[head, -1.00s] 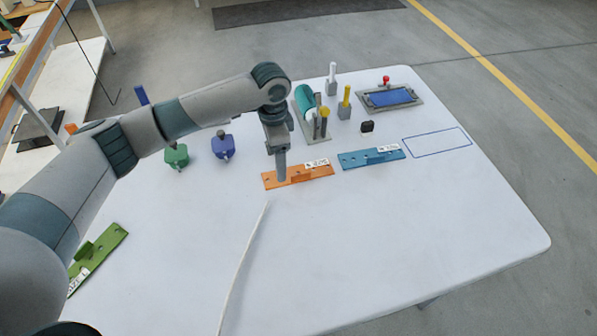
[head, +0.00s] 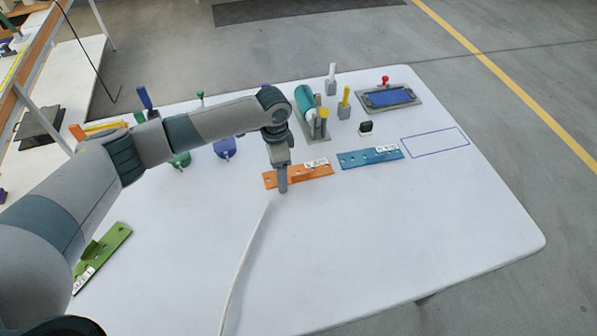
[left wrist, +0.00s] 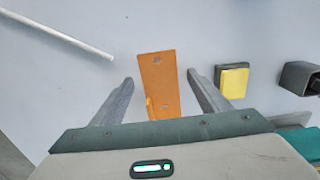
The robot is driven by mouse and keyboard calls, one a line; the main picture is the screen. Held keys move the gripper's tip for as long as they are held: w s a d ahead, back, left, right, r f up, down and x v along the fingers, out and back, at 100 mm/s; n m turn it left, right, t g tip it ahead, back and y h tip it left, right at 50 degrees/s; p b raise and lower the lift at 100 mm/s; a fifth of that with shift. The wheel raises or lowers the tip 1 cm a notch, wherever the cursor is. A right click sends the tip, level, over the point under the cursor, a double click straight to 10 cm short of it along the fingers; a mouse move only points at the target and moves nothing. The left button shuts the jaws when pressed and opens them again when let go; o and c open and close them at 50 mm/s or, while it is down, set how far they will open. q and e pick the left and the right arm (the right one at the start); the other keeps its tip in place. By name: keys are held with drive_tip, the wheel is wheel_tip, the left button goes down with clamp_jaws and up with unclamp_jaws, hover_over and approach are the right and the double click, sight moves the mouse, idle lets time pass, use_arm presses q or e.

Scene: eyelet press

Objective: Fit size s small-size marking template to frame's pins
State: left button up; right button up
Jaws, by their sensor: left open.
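An orange template plate (head: 312,174) with holes, a raised rib and a white label lies flat on the white table. A blue template (head: 370,158) lies to its right, and a green one (head: 104,255) at the left near side. My left gripper (head: 283,190) is open and points down over the left end of the orange template. In the left wrist view the orange plate (left wrist: 158,82) lies between the two spread fingers (left wrist: 160,100), with a gap on each side. I cannot make out a frame with pins. My right gripper is out of view.
Behind the orange plate stand a teal cylinder device (head: 305,101), a yellow-handled tool (head: 344,103) and a white-handled tool (head: 331,80). A grey tray with a blue pad (head: 388,97) is at the back right. A blue outlined rectangle (head: 435,142) and the near right table are bare.

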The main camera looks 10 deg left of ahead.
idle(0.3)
use_arm(q)
drive_tip(key=c, duration=1.1)
drive_tip(key=shift+r, duration=0.2)
drive_tip(key=shift+c, duration=0.2)
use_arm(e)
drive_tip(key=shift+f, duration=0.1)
